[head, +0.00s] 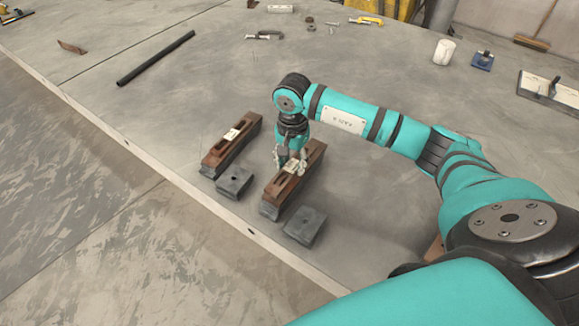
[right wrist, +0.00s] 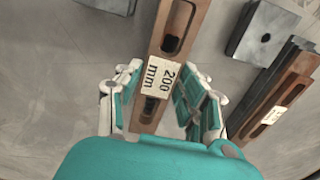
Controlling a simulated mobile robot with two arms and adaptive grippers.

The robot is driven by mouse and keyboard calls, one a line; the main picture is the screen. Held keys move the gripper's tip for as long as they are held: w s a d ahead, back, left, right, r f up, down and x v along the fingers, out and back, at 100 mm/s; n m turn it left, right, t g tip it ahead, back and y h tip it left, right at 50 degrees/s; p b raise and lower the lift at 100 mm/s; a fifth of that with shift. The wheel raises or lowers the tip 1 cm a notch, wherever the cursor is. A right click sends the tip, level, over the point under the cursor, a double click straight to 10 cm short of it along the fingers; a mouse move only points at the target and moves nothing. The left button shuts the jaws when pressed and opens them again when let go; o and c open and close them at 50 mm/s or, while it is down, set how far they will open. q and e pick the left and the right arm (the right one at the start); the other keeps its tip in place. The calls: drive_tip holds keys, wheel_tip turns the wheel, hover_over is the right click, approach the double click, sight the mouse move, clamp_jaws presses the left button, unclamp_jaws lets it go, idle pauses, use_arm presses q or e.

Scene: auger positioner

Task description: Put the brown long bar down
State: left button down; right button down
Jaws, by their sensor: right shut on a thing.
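A brown long bar (head: 283,184) with a slot and a white label lies on a dark grey base (head: 268,211) near the table's front edge. In the right wrist view the bar (right wrist: 172,40) runs between my fingers, and its label reads "200 mm". My right gripper (head: 291,160) is shut on this bar from above, with one finger on each side; it also shows in the wrist view (right wrist: 160,98). A second, similar brown bar (head: 222,148) lies on its own dark base to the left. I cannot tell whether the held bar fully touches its base. My left gripper is out of view.
Two dark square blocks (head: 234,181) (head: 305,226) stand in front of the bars, near the edge of the grey table (head: 180,120). A black rod (head: 156,59) lies at the back left. A white cylinder (head: 444,52) stands at the back right.

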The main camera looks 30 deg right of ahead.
sight(290, 165)
drive_tip(key=shift+w+a+f+p, duration=0.1)
drive_tip(key=shift+w+f+p, duration=0.1)
drive_tip(key=shift+f+p, duration=0.35)
drive_tip(key=shift+w+a+f+p, duration=0.1)
drive_tip(key=shift+w+f+p, duration=0.1)
drive_tip(key=shift+f, duration=0.95)
drive_tip(key=shift+f, duration=0.1)
drive_tip(key=c, duration=0.8)
unclamp_jaws()
drive_tip(key=shift+s, duration=0.1)
